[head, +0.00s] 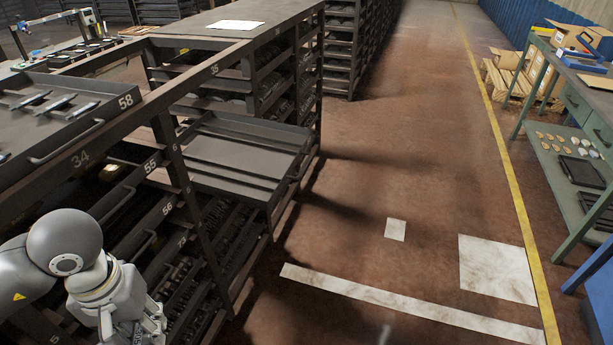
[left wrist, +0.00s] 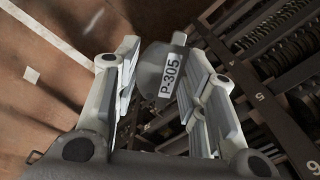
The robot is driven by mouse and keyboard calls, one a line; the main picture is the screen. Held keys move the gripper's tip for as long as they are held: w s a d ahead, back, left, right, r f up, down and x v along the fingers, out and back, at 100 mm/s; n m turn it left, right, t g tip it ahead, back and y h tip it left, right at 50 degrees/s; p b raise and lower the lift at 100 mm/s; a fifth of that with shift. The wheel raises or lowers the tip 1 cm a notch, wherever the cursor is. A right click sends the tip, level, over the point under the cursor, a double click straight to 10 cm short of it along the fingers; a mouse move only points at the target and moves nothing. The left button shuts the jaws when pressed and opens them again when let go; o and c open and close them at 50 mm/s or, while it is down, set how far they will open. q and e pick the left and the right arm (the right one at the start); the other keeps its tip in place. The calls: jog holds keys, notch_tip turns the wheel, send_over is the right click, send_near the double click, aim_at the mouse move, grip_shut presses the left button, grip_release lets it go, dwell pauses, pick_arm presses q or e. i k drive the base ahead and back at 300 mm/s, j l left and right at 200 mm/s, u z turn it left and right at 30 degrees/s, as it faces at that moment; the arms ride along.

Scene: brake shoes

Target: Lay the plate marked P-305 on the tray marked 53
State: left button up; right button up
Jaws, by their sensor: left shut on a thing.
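The grey plate marked P-305 (left wrist: 172,62) shows in the left wrist view, its white label facing the camera. My left gripper (left wrist: 164,75) is shut on it, with one finger on each side. In the head view my left gripper (head: 138,322) is at the bottom left, beside the front of the dark rack, pointing down. The plate is mostly hidden there by the fingers and the picture's edge. I cannot make out a tray clearly marked 53. A ridged dark tray (head: 245,158) is pulled out of the rack, but its number does not show. My right gripper is not in view.
The dark rack (head: 170,165) carries numbers such as 34, 55 and 56. A tray marked 58 (head: 118,112) with several metal pieces lies on top. Drawer handles stick out near my left gripper. The brown floor (head: 350,210) to the right is clear. A green bench (head: 570,130) stands far right.

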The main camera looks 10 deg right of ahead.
aim_at(259, 179)
jog(key=i+l+z, duration=0.2)
jog(key=z, duration=0.3)
jog(key=i+l+z, duration=0.2)
jog(key=z, duration=0.25)
jog(key=i+l, duration=0.05)
